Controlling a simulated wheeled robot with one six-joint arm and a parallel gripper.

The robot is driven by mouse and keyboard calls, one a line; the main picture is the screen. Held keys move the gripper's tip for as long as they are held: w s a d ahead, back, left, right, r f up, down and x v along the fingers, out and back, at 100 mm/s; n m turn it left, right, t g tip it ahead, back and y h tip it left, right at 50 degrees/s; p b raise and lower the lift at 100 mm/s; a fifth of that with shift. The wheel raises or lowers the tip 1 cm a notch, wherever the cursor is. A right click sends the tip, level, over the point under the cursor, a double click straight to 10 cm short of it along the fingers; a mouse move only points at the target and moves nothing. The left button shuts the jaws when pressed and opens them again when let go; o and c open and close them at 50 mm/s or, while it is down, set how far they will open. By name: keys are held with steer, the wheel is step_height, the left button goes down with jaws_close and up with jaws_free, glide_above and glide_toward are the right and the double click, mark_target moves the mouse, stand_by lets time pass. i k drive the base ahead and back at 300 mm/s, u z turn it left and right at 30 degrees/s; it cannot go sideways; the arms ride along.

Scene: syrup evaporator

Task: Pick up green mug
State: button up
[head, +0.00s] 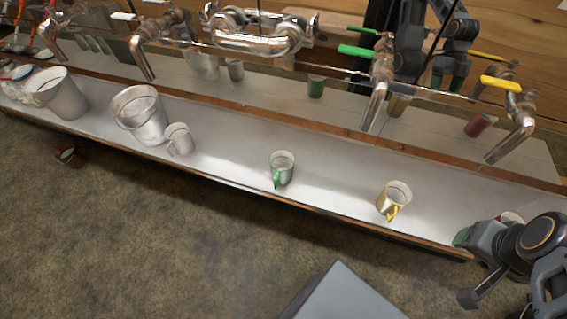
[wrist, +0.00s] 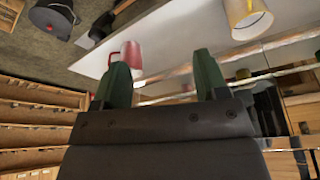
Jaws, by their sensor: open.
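The green mug (head: 282,168) is a small cup with a green handle facing the front. It stands upright on the long metal shelf (head: 335,176), near its middle in the head view. My gripper (wrist: 165,85) is open and empty in the wrist view, its two green fingers apart. In the head view my arm is at the far right, well away from the green mug, and the fingers are mostly hidden. A red mug (wrist: 127,55) shows beyond the left finger in the wrist view. I do not see the green mug in the wrist view.
A yellow-handled mug (head: 393,200) stands to the right of the green mug. A small grey mug (head: 179,138), a large metal pot (head: 141,115) and a bucket (head: 62,94) stand to its left. Taps, one with a green handle (head: 357,51), overhang the shelf's back.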

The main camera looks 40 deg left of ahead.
mark_target(282, 162)
steer(key=u, duration=2)
steer(key=k, duration=0.5)
steer(key=z, duration=0.95)
steer(key=i, duration=0.85)
steer(key=u, duration=3.35)
